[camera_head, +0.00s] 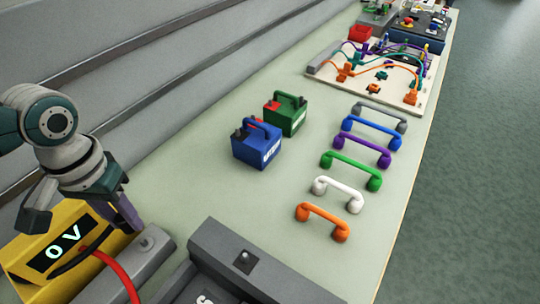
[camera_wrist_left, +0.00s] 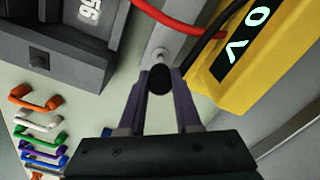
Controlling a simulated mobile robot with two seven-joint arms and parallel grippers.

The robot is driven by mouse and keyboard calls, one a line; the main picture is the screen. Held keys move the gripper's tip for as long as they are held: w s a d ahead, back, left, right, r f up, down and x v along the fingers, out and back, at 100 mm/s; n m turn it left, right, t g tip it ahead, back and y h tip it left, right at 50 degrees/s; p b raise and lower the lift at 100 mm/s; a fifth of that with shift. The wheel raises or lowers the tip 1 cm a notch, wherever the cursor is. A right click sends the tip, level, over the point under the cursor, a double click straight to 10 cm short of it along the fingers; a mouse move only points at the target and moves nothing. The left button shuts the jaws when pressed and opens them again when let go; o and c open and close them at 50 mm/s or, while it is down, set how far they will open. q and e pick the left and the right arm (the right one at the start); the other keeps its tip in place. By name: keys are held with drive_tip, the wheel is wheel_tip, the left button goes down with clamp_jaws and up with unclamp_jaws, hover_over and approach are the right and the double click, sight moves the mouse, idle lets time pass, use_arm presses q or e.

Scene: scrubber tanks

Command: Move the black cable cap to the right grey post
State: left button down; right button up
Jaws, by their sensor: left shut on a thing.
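My left gripper (camera_head: 132,222) is at the lower left, with its purple fingers (camera_wrist_left: 155,105) shut on the black cable cap (camera_wrist_left: 160,79). In the head view the cap is mostly hidden by the fingers. A black cable (camera_head: 72,263) runs beside the yellow box with the "0 V" display. A grey post (camera_head: 147,243) stands on a grey bar, close to the fingertips. In the left wrist view this post (camera_wrist_left: 158,54) shows just beyond the cap; whether they touch cannot be told. My right gripper is not in view.
The yellow box (camera_head: 25,252) stands beside the bar, with a red cable (camera_head: 122,275) crossing over it. A dark grey unit (camera_head: 225,245) with a small knob is to the right. Several coloured handles (camera_head: 352,160) and two battery-like boxes (camera_head: 257,147) stand farther back.

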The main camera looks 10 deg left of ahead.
sight(142, 241)
use_arm(q)
drive_tip(key=shift+f+b, duration=1.8)
drive_tip(key=shift+f, duration=0.65)
drive_tip(key=shift+f+b, duration=0.85)
drive_tip(key=shift+f, duration=0.2)
drive_tip(key=shift+c, duration=0.2)
unclamp_jaws()
drive_tip(key=shift+r, duration=0.1)
